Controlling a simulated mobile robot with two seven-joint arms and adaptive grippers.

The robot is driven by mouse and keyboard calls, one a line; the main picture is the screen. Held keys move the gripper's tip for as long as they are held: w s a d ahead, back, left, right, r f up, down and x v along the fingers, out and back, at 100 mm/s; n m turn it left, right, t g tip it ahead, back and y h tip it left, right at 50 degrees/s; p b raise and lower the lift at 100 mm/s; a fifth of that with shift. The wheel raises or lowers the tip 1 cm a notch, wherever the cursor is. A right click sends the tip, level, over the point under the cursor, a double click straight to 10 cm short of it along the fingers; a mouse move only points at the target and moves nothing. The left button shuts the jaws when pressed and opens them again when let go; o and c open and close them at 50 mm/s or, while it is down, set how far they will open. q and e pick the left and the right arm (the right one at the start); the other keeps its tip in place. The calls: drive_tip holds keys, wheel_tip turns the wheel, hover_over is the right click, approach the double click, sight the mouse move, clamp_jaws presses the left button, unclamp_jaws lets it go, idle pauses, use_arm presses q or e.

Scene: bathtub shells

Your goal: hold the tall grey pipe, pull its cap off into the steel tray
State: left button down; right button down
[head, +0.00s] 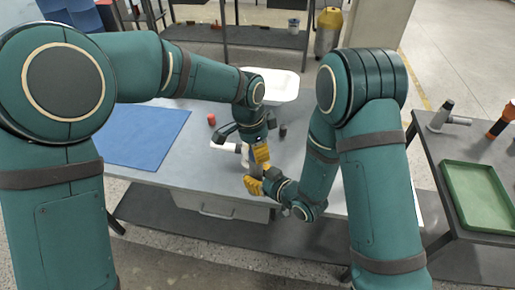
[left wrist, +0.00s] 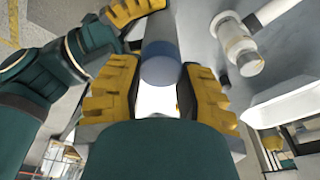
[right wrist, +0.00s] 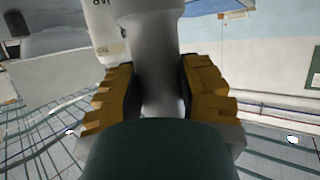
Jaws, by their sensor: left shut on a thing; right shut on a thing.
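My left gripper (head: 262,153) is shut on the blue-grey cap (left wrist: 160,68), whose round end sits between the yellow fingers in the left wrist view. My right gripper (head: 254,186) is lower and shut on the tall grey pipe (right wrist: 157,55), which runs between its fingers in the right wrist view. The two grippers are close together, one above the other, over the front of the table. The fingers hide most of the pipe in the head view. I cannot tell whether cap and pipe are joined. A pale tray (head: 285,76) stands at the back; its material is unclear.
On the grey table (head: 185,172) lie a blue mat (head: 140,135), a red piece (head: 212,119) and a small dark cylinder (head: 283,130). A white pipe piece (head: 222,147) is close beside my left gripper. A side table at right holds a green tray (head: 480,195).

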use_arm(q)
drive_tip(key=shift+r, duration=0.15)
drive_tip(key=shift+r, duration=0.95)
